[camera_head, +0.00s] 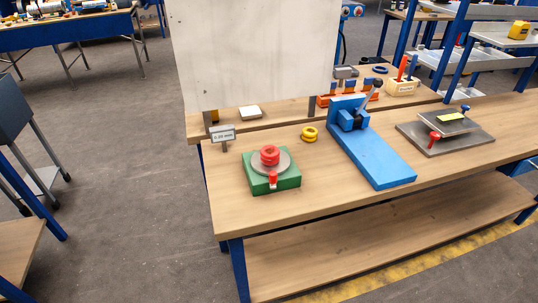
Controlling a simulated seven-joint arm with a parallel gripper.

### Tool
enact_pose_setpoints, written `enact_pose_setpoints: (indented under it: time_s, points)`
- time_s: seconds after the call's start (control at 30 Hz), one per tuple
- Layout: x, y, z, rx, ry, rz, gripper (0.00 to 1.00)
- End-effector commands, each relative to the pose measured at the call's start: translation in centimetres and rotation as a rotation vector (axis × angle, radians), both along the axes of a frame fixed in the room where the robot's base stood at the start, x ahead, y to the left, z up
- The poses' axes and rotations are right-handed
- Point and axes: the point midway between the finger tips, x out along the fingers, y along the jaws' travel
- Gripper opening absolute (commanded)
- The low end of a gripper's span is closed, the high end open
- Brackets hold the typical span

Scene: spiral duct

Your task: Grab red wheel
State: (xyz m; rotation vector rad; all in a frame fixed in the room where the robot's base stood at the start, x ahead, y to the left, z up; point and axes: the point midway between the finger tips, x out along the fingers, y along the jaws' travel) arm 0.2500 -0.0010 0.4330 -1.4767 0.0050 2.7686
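A red wheel (270,155) sits on a round grey disc (257,167) on top of a green square base (250,184). The base stands near the left end of the wooden workbench. A small red part (273,178) sticks out at the front of the disc. My gripper is not in view.
A blue press-like fixture (371,155) stands in the middle. A grey plate with red and blue knobs (435,144) is farther right. A pale panel (250,55) rises behind.

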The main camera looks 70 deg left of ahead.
Motion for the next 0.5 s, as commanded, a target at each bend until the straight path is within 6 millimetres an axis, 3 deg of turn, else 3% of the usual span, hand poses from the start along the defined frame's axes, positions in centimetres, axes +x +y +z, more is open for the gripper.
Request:
enact_pose_setpoints:
  time_s: [0.13, 0.5]
  points:
    - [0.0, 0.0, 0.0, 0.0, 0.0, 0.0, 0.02]
    - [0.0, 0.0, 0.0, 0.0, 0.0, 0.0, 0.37]
